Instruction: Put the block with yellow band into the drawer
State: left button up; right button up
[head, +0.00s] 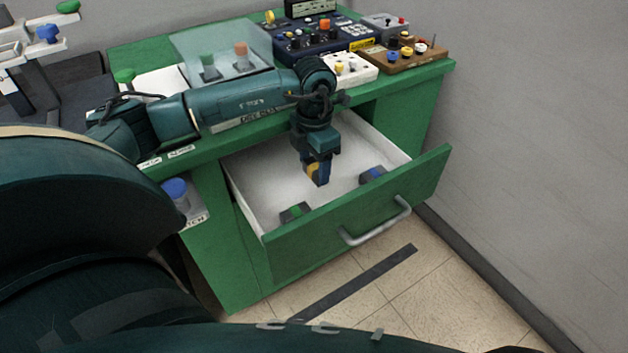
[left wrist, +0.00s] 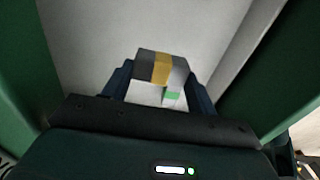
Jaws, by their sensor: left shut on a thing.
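The block with the yellow band (left wrist: 161,68) is grey with a yellow stripe and sits between the fingers of my left gripper (left wrist: 160,90). In the head view the block (head: 313,170) shows as a yellow patch at the fingertips. My left gripper (head: 317,172) is shut on it and points down inside the outline of the open drawer (head: 350,235). The drawer is pulled out and has a white interior. I cannot tell whether the block touches the drawer floor. My right gripper is not in view.
A block with a green top (head: 295,212) lies at the drawer's front left, and one with a blue top (head: 373,174) at its right. The green desk (head: 420,82) carries control boxes and a clear cover (head: 222,52). A grey wall (head: 540,120) stands at right.

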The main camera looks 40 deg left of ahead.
pick_arm(q)
notch_tip(320, 180, down, 6)
jog(key=shift+r+b, duration=0.2)
jog(key=shift+b, duration=0.15)
jog(key=shift+f, duration=0.1)
jog(key=o, duration=1)
jog(key=shift+o, duration=0.2)
